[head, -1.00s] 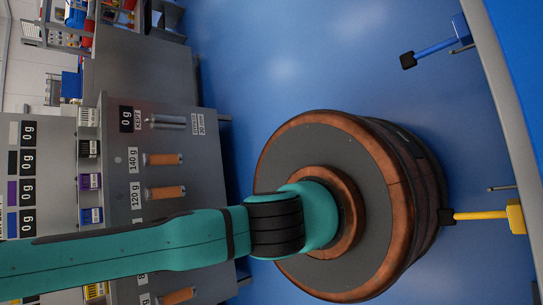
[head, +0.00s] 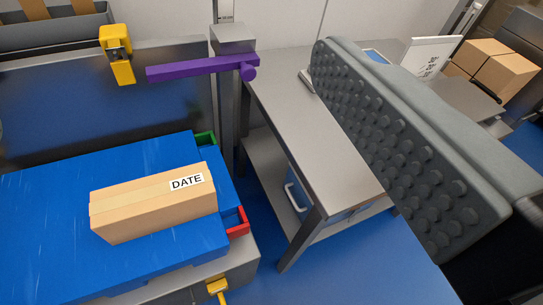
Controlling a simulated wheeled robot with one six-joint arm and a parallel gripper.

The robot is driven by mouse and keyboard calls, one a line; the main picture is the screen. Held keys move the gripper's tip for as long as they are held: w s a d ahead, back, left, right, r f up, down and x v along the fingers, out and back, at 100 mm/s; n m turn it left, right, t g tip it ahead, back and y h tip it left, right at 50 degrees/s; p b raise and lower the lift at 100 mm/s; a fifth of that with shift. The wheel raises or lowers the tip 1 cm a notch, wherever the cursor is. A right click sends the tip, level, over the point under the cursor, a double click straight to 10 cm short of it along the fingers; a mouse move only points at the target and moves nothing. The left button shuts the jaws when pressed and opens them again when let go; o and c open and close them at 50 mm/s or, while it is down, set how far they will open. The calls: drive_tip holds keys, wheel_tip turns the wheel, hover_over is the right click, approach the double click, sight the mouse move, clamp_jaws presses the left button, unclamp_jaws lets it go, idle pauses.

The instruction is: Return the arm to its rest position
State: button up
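One large grey finger of my gripper (head: 400,150), with a studded face, fills the right side of the head view. The studded face is bare where it shows. The other finger is not in view, so I cannot tell how wide the gripper stands. No object shows in its grasp. The arm's rest position is not marked anywhere in view.
A cardboard box labelled DATE (head: 155,203) lies on a blue surface (head: 60,200) at left. A purple bar (head: 195,68) and a yellow part (head: 117,55) are above it. A grey metal table (head: 315,140) stands mid-view. Cartons (head: 495,65) are at far right.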

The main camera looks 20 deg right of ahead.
drive_tip(key=shift+s+d+r+m+t, duration=0.1)
drive_tip(key=shift+s+r+m+t, duration=0.2)
drive_tip(key=shift+s, duration=0.35)
drive_tip(key=shift+s+d+r+m+t, duration=0.1)
drive_tip(key=shift+s+r+m+t, duration=0.15)
drive_tip(key=shift+s, duration=0.35)
idle(0.3)
